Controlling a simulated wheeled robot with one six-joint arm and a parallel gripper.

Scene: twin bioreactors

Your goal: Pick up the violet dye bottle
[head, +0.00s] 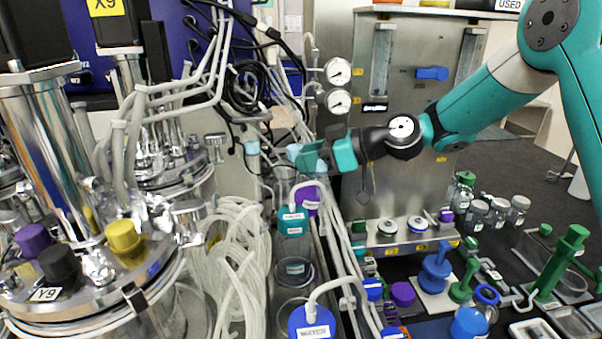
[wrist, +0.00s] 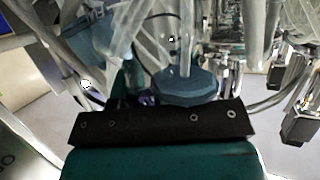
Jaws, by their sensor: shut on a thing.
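My gripper (head: 302,155) is in the middle of the head view, reaching left towards the tubing above a row of bottles. It is shut on a small pale blue piece (head: 293,152) that I cannot identify clearly. In the wrist view a blue faceted cap (wrist: 184,88) with a pale tube stands just beyond the gripper's dark edge. A violet cap (head: 309,196) with a white tube is below my gripper, behind a teal-capped bottle (head: 292,221). Another violet cap (head: 402,293) is lower right. I cannot tell which violet-capped thing is the dye bottle; no readable label shows.
A steel bioreactor (head: 95,285) and coiled white tubing (head: 238,250) crowd the left. A blue-capped water bottle (head: 312,322) is in front. Two pressure gauges (head: 339,71) are on the back. Green and blue tools, including a green handle (head: 566,255), and jars crowd the right bench.

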